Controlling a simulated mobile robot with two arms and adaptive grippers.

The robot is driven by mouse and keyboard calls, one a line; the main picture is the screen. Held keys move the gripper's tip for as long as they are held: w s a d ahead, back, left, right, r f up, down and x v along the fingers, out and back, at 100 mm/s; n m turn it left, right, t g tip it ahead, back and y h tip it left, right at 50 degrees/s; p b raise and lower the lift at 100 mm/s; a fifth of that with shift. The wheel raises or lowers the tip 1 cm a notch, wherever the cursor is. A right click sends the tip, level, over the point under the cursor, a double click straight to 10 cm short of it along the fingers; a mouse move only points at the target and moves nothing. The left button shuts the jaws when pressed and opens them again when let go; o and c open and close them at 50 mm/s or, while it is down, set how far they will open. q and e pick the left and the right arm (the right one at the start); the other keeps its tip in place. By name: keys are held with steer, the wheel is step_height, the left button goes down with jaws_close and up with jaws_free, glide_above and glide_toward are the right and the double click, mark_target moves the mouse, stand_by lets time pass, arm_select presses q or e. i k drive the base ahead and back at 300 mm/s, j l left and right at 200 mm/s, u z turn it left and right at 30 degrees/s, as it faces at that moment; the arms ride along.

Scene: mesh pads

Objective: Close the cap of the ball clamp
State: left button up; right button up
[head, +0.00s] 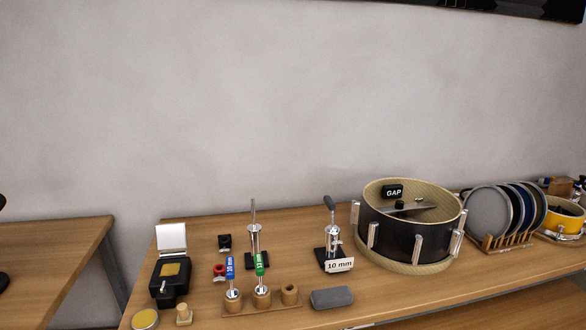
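No part carries a label naming it as the ball clamp, and I cannot tell for sure which thing it is. A black device (170,275) with a yellowish top plate stands at the left end of the table, its pale flap (172,238) raised upright behind it. A metal upright device (254,240) on a dark base stands at the back. A second metal device (331,243) with a dark-tipped lever stands to its right, behind a "10 mm" label (340,265). Neither of my grippers shows in the head view.
Blue (230,267) and green (260,264) handled tools stand in a wooden holder (284,306). A grey block (332,298) lies beside it. A large black drum (402,238), a rack of discs (490,213) and a yellow pot (562,217) fill the right. A small red item (219,271) lies near the left.

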mark_target(171, 236)
steer(key=i+j, duration=0.1)
steer(key=j, duration=0.35)
steer(key=i+j+z, duration=0.15)
steer(key=j, duration=0.3)
steer(key=i+j, duration=0.1)
steer(key=j, duration=0.4)
steer(key=z, duration=0.05)
